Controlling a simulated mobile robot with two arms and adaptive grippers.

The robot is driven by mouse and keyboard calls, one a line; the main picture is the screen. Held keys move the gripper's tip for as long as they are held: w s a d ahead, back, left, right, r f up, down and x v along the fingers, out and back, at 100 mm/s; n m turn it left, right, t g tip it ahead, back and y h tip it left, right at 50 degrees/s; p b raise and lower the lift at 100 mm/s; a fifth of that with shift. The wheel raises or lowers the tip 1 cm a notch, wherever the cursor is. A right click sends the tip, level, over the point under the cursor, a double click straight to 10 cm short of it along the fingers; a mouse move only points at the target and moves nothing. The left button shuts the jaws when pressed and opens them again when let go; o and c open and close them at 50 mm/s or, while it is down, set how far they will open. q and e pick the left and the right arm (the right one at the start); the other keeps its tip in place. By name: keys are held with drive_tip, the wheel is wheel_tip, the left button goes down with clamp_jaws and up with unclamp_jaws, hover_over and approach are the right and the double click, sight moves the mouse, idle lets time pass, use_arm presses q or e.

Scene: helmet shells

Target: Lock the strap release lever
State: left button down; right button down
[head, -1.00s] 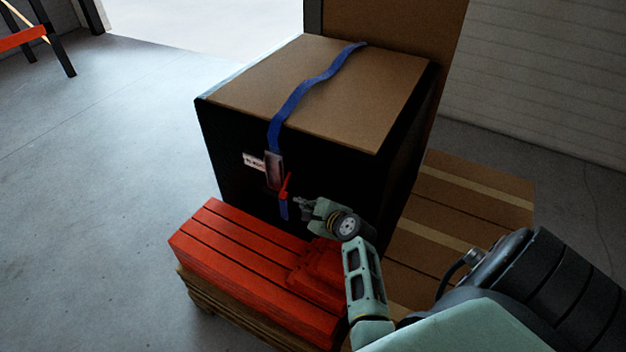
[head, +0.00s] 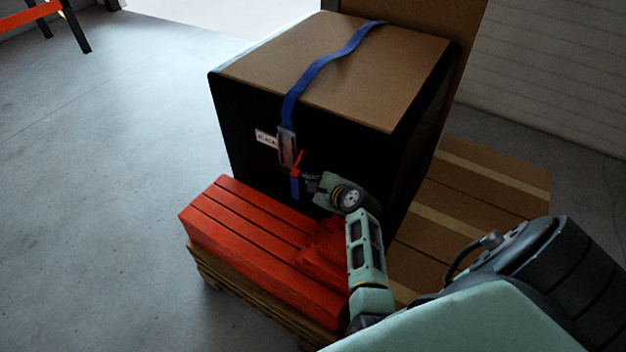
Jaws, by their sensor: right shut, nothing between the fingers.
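A blue strap (head: 321,77) runs over the brown top of a black-sided box (head: 345,83) and down its front. A grey metal buckle (head: 286,146) holds it on the front face. The red release lever (head: 297,163) sits at the buckle's lower right, tilted up to the right, with the blue strap tail (head: 295,188) hanging below. My right gripper (head: 306,177) is shut and empty, just right of the lever. Its tips are dark and small, so I cannot tell whether they touch the lever. My left gripper is not in view.
Red cases (head: 250,228) lie on a wooden pallet (head: 218,273) in front of the box. Brown cartons (head: 495,185) stand to the right. A white label (head: 266,139) is beside the buckle. Grey floor (head: 100,200) is clear on the left.

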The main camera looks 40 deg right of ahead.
drive_tip(key=a+r+m+g+y+p, duration=0.1)
drive_tip(key=y+p, duration=0.1)
drive_tip(key=p, duration=0.4)
drive_tip(key=s+a+r+m+g+y+p, duration=0.1)
drive_tip(key=m+p, duration=0.1)
drive_tip(key=p, duration=0.3)
drive_tip(key=shift+a+r+y+p, duration=0.3)
drive_tip(key=shift+r+y+p, duration=0.1)
drive_tip(key=shift+s+a+r+p, duration=0.15)
drive_tip(key=shift+a+r+p, duration=0.05)
drive_tip(key=shift+a+p, duration=0.2)
drive_tip(key=shift+s+a+r+p, duration=0.15)
drive_tip(key=shift+a+p, duration=0.15)
drive_tip(key=shift+p, duration=0.2)
drive_tip(key=shift+r, duration=0.1)
